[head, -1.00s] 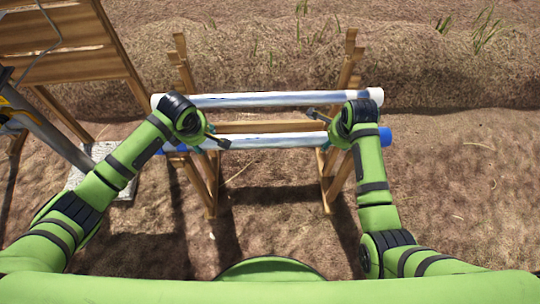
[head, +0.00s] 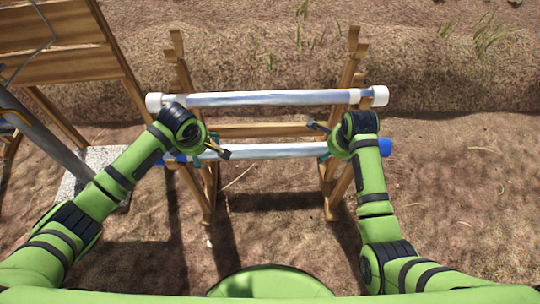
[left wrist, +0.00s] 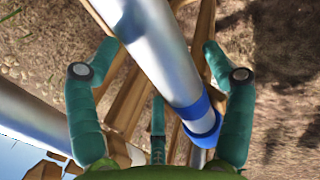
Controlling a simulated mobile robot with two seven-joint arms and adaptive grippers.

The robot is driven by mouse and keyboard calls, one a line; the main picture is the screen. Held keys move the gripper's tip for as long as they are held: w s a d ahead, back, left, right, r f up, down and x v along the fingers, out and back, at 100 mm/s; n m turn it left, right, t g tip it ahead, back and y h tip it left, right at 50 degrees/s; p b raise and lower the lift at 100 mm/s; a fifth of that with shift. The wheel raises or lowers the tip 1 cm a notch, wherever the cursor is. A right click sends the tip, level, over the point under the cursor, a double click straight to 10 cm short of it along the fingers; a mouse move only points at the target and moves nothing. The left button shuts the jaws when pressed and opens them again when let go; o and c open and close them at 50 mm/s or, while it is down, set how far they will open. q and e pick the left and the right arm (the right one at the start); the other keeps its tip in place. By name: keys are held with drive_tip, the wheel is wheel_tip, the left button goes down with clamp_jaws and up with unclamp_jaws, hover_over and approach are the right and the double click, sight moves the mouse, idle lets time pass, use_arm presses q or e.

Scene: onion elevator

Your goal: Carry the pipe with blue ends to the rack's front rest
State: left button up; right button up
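The pipe with blue ends (head: 265,151) lies level across the wooden rack's near side (head: 332,190), below the other pipe in the head view. I cannot tell whether it sits fully on the rest. My left gripper (head: 190,157) is at its left end. In the left wrist view, the pipe (left wrist: 165,60) with its blue end (left wrist: 200,115) runs between the left gripper's spread teal fingers (left wrist: 160,60), with gaps on both sides. My right gripper (head: 324,152) is at the pipe's right part; my arm hides most of its fingers.
A pipe with white ends (head: 265,98) lies on the rack's far side. A wooden structure (head: 65,45) and a slanted grey tube (head: 45,135) stand at the left, by a pale slab (head: 95,170). Open soil lies to the right.

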use_arm(q)
drive_tip(key=v, duration=1.2)
use_arm(e)
drive_tip(key=v, duration=1.2)
